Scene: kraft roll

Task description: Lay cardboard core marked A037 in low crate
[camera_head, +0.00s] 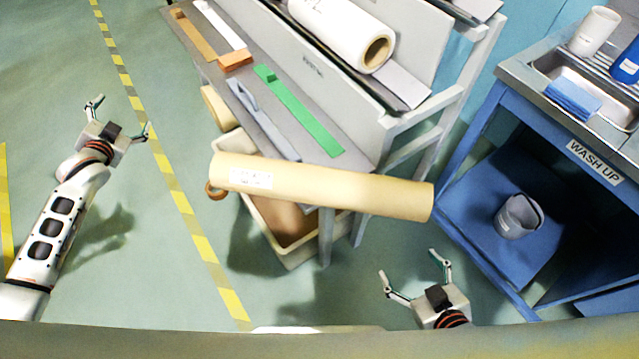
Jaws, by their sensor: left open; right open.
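A long tan cardboard core (340,188) with a white label at its left end lies across the near end of the workbench. The label is too small to read, and what supports the core is unclear. A low cream crate (298,258) stands on the floor below, partly hidden by the core, with something brown inside. My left gripper (122,114) is open and empty over the floor, well left of the core. My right gripper (410,262) is open and empty, below the core's right end and apart from it.
A blue wash-up stand (500,130) with a grey bin (518,216) is at the right. The floor at left is clear.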

